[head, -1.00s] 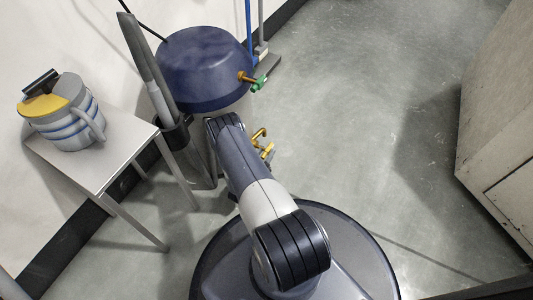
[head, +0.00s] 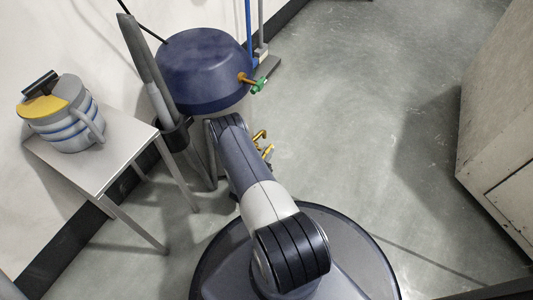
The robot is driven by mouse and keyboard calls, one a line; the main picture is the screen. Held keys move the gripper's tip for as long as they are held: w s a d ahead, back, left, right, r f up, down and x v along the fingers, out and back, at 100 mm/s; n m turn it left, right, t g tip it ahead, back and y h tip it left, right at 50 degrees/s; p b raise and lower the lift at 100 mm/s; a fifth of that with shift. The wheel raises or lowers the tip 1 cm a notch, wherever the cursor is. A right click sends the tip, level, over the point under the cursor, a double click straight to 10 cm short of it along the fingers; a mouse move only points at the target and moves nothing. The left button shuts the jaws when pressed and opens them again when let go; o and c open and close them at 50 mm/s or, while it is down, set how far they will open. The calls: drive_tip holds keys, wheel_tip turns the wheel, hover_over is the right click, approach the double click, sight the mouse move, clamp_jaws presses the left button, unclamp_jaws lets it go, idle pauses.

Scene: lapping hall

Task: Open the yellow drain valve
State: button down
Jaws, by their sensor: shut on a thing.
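The yellow drain valve (head: 260,135) shows as small yellow parts just right of my arm, below the blue tank. My arm covers most of it, so its handle angle is hard to read. My gripper (head: 267,153) is mostly hidden behind the arm; a small grey and yellow bit of it shows at the valve. It is shut on the yellow valve, though the contact itself is not clear to see.
The blue tank (head: 204,70) has a brass outlet with a green valve (head: 259,86) close above. A small table (head: 125,160) at left bears a striped jug (head: 72,125). A pale cabinet (head: 500,140) stands at right. The floor between is clear.

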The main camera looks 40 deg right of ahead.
drive_tip(key=shift+f+t+h, duration=0.1)
drive_tip(key=shift+t+h, duration=0.3)
drive_tip(key=shift+h, duration=0.9)
drive_tip(key=c, duration=1.3)
unclamp_jaws()
drive_tip(key=shift+c, duration=0.2)
